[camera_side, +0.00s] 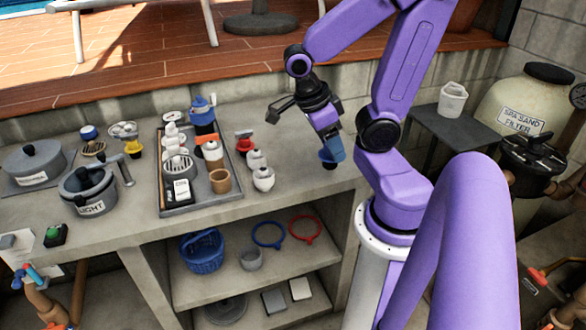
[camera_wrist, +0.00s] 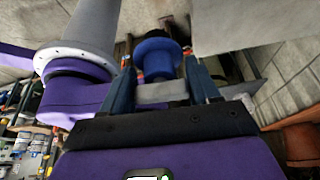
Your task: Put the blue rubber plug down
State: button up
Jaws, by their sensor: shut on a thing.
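The blue rubber plug (camera_wrist: 158,58) sits between the two fingers of my gripper (camera_wrist: 160,82) in the wrist view, with a wider round rim at its far end. In the side view my gripper (camera_side: 331,152) points down at the right part of the concrete counter. The plug (camera_side: 327,160) shows there as a small dark blue shape at the fingertips, partly hidden by them. It is low over the counter; I cannot tell whether it touches the top.
A dark tray (camera_side: 165,203) with several fittings and cups stands left of my gripper. White pieces (camera_side: 262,178) stand between them. Grey pump housings (camera_side: 88,190) are farther left. A shelf below holds a blue basket (camera_side: 202,252). The counter around my gripper is mostly bare.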

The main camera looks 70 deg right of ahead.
jog(key=w+d+f, duration=0.1)
jog(key=w+f, duration=0.2)
jog(key=w, duration=0.1)
jog(key=w+d+f, duration=0.2)
jog(key=w+f, duration=0.1)
jog(key=w+d+f, duration=0.2)
jog(key=w+f, duration=0.1)
jog(key=w, duration=0.1)
jog(key=shift+w+d+f, duration=0.25)
jog(key=shift+w+f, duration=0.05)
jog(key=shift+f, duration=1.45)
jog(key=o, duration=1.1)
jog(key=shift+f, duration=0.1)
jog(key=shift+c, duration=0.2)
